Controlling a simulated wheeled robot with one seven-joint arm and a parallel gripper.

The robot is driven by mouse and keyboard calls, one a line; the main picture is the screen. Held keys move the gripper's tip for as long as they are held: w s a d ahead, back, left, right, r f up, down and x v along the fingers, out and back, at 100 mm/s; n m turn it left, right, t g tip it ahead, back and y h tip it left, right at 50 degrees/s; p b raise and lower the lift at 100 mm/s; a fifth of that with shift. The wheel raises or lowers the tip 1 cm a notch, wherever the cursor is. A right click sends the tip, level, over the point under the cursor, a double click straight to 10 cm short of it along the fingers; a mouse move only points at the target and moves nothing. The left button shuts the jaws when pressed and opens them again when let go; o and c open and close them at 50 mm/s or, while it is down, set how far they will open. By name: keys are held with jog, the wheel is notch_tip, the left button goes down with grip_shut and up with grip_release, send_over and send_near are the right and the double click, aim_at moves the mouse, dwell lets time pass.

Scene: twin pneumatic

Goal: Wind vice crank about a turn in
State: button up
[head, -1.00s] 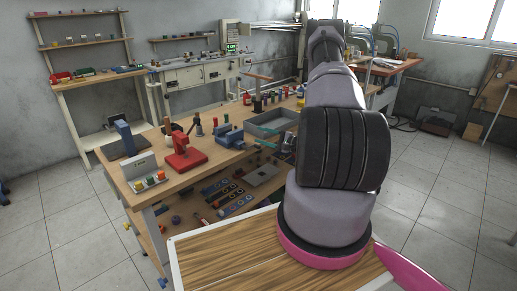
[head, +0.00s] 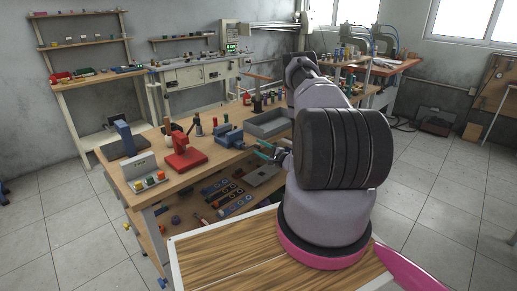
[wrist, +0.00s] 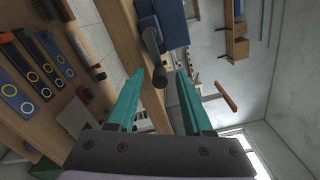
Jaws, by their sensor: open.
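The blue vice (head: 229,136) stands on the workbench near its front edge, left of my gripper (head: 265,150) in the head view. In the wrist view the vice (wrist: 172,22) is at the top, with its dark crank (wrist: 153,42) pointing down toward my gripper (wrist: 160,74). The two teal fingers are apart. The crank's lower end appears in the gap between the fingertips; I cannot tell how deep it lies or whether a finger touches it. In the head view the crank is too small to make out.
A grey tray (head: 268,126) lies right of the vice on the bench, and a red press-like tool (head: 184,152) stands to its left. A lower shelf holds blue parts (head: 222,194). The wrist view shows wrench-like blue parts (wrist: 22,95) at left.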

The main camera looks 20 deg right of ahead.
jog(key=shift+w+a, duration=0.2)
jog(key=shift+w, duration=0.25)
jog(key=shift+c, duration=0.3)
grip_shut()
